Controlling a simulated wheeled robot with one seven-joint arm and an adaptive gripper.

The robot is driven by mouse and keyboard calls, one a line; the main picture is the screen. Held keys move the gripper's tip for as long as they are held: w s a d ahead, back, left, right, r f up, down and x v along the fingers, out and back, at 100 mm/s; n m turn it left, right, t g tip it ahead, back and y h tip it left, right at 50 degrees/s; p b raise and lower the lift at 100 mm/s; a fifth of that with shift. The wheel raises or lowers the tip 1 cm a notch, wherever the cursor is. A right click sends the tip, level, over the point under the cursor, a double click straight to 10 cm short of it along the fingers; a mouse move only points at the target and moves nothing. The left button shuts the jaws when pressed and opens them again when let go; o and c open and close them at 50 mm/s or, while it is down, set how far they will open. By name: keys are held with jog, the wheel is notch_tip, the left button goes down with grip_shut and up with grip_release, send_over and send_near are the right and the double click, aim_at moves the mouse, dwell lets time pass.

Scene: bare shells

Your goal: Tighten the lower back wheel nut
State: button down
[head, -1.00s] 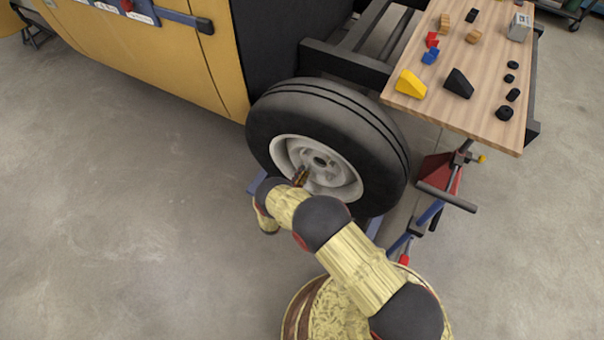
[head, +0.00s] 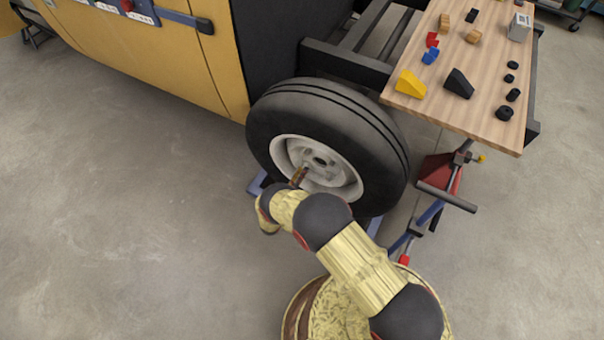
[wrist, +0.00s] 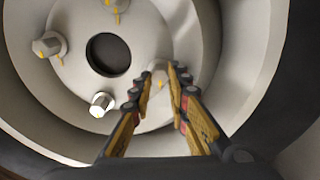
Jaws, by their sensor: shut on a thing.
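The wheel (head: 335,128) has a pale rim with a round centre hole (wrist: 108,54) and several nuts around it. In the wrist view, my gripper (wrist: 159,71) reaches to the hub face. Its fingertips are closed on a wheel nut (wrist: 158,76), which is partly hidden between them. A brighter nut (wrist: 101,104) stands apart to the left of the fingers. Another nut (wrist: 48,45) with a yellow mark is at the upper left. In the head view, my gripper (head: 304,171) is at the lower left of the rim, and the nut is too small to make out.
A wooden bench top (head: 462,92) at the upper right holds blocks and small black parts. A red and blue stand (head: 434,208) is right of the wheel. The yellow vehicle body (head: 150,60) is at the upper left. The floor at left is clear.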

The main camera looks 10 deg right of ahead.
jog(key=shift+f+m, duration=0.1)
jog(key=shift+m, duration=0.4)
jog(key=c, duration=1.7)
grip_release()
jog(key=v, duration=1.2)
